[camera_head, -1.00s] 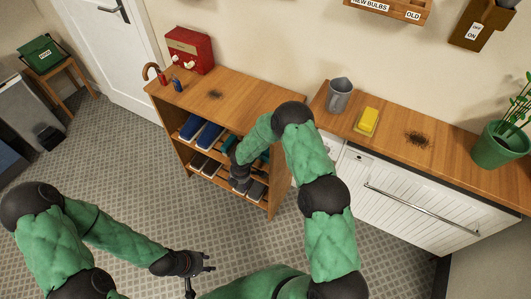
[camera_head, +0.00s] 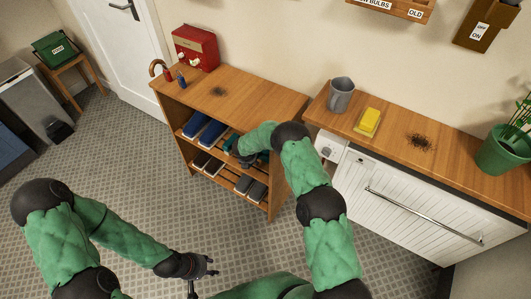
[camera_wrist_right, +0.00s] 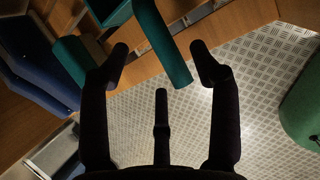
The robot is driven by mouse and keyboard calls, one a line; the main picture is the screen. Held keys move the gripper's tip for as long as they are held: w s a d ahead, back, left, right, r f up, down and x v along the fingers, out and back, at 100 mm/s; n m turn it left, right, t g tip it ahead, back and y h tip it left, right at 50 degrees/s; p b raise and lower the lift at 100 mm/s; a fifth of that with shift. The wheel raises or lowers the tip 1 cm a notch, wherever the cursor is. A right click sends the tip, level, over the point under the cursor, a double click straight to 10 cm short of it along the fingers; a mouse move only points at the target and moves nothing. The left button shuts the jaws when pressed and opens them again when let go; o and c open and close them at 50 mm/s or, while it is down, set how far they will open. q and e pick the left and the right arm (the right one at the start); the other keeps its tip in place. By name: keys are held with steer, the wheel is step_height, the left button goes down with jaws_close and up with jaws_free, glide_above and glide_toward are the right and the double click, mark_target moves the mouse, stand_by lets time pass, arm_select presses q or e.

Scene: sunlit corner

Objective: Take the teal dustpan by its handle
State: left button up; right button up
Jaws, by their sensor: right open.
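The teal dustpan (camera_wrist_right: 162,45) shows in the right wrist view as a thick teal handle slanting down from the top edge, with part of a teal body at the upper left. Its handle end appears in the gap between the fingertips of my right gripper (camera_wrist_right: 160,58); neither finger visibly touches it. The right gripper is open. In the head view the same gripper (camera_head: 243,159) is at the shelf unit's upper shelf, and only a little teal shows around it. My left gripper (camera_head: 203,279) is open and empty over the floor.
In the right wrist view, a dark green rounded piece (camera_wrist_right: 76,62) is left of the gripper. A white-fronted counter (camera_head: 400,205) stands at the right.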

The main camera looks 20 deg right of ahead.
steer(key=b+x, duration=0.1)
steer(key=x, duration=0.3)
steer(key=shift+s+f+b, duration=0.15)
steer(key=shift+f+b, duration=0.2)
jaws_close()
steer(key=shift+r, duration=0.1)
steer(key=shift+a, duration=0.1)
